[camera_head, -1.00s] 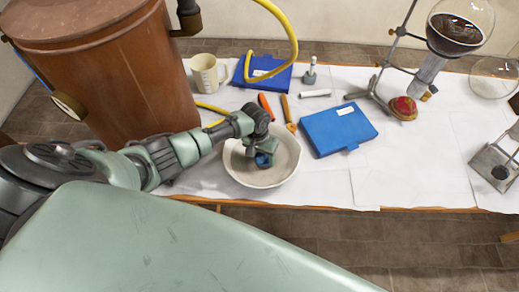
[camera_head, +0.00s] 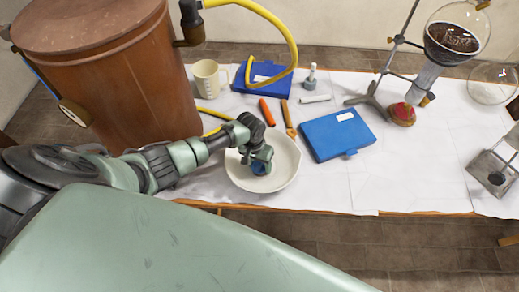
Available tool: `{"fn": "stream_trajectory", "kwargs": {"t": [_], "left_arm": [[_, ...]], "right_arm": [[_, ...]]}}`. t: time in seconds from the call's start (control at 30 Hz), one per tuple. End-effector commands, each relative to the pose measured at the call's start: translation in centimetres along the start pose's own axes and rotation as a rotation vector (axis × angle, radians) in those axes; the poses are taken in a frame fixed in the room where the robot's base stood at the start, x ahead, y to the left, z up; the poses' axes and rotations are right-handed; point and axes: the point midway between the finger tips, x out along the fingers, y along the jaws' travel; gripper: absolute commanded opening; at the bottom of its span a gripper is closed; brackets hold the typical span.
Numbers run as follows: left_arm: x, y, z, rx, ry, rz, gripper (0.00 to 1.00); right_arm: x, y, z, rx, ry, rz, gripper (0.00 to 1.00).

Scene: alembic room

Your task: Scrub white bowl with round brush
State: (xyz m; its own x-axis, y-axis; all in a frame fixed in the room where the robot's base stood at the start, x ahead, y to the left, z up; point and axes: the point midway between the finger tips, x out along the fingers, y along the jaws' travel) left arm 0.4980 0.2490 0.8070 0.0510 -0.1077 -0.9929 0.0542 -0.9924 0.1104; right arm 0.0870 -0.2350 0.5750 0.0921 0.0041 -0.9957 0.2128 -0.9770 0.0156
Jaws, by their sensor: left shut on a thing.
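The white bowl (camera_head: 284,172) stands on the white-covered table, near its front edge. My left gripper (camera_head: 261,163) reaches down inside the bowl and is shut on a small round blue thing (camera_head: 259,169), which looks like the round brush. The brush is at the bowl's inner floor; most of it is hidden by the gripper, and I cannot tell whether it touches. My right gripper is not in view.
A blue case (camera_head: 337,136) lies right of the bowl. Behind are orange-handled tools (camera_head: 267,112), a cream mug (camera_head: 207,78) and another blue case (camera_head: 262,84). A brown barrel (camera_head: 98,75) stands left. A flask stand (camera_head: 400,113) is at right.

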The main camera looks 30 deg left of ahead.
Motion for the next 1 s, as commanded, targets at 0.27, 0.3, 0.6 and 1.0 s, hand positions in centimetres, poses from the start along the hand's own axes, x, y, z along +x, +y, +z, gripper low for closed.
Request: {"fn": "stream_trajectory", "kwargs": {"t": [0.27, 0.3, 0.6, 1.0], "left_arm": [[-0.4, 0.0, -0.1, 0.000, 0.001, 0.000, 0.14], [-0.8, 0.1, -0.2, 0.000, 0.001, 0.000, 0.14], [-3.0, 0.3, -0.6, 0.001, 0.002, 0.000, 0.14], [-6.0, 0.7, -1.2, 0.001, 0.002, 0.000, 0.14]], "right_arm": [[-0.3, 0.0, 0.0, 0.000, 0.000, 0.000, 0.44], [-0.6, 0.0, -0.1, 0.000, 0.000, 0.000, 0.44], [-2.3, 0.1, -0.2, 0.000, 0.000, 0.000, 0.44], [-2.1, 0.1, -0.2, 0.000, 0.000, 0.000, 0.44]]}}
